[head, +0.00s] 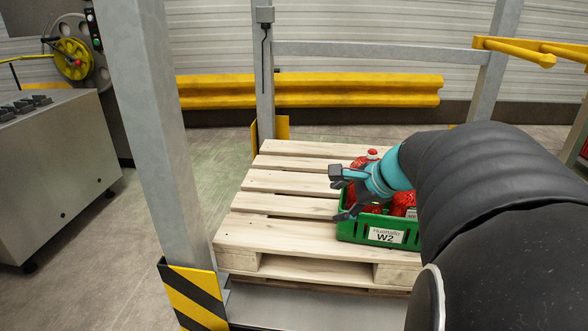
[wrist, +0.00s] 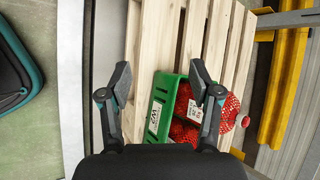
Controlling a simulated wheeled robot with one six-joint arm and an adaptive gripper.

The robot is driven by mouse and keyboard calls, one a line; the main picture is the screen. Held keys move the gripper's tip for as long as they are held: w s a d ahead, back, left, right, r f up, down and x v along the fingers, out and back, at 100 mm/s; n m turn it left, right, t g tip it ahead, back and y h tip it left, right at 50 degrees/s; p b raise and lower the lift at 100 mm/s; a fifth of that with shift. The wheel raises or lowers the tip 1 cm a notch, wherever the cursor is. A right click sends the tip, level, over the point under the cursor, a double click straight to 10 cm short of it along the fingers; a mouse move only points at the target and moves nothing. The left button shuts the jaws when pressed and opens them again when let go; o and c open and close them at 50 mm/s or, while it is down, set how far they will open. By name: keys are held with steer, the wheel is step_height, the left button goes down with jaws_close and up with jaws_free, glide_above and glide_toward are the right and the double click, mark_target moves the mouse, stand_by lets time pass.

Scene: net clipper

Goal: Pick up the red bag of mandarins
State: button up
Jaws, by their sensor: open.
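My gripper (head: 341,194) is open and empty over the left part of the crate. In the wrist view its fingers (wrist: 161,82) are spread apart, with the crate and bags beneath and to the right. My arm and gripper hide part of the crate and bags.
Grey metal posts (head: 166,150) with a striped yellow-black guard stand left of the pallet. A yellow barrier (head: 310,90) runs behind it, and yellow rails (head: 515,50) are at upper right. A grey machine (head: 55,170) stands at left. The pallet's left side is bare.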

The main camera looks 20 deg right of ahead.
steer(key=s+d+f+m+t+h+b, duration=0.1)
steer(key=d+f+m+t+h+b, duration=0.15)
steer(key=d+m, duration=1)
steer(key=d+f+m+t+h+b, duration=0.1)
steer(key=d+m+t+h, duration=0.3)
steer(key=d, duration=1.5)
steer(key=w+f, duration=0.1)
steer(key=w, duration=0.1)
steer(key=w+f+y, duration=0.1)
steer(key=w, duration=0.1)
steer(key=w+f+g+y, duration=0.1)
steer(key=w, duration=0.1)
steer(key=shift+w+d+m, duration=0.3)
steer(key=shift+d+m, duration=0.05)
steer(key=shift+d, duration=0.05)
steer(key=shift+x, duration=2.95)
steer(key=shift+r, duration=0.2)
jaws_close()
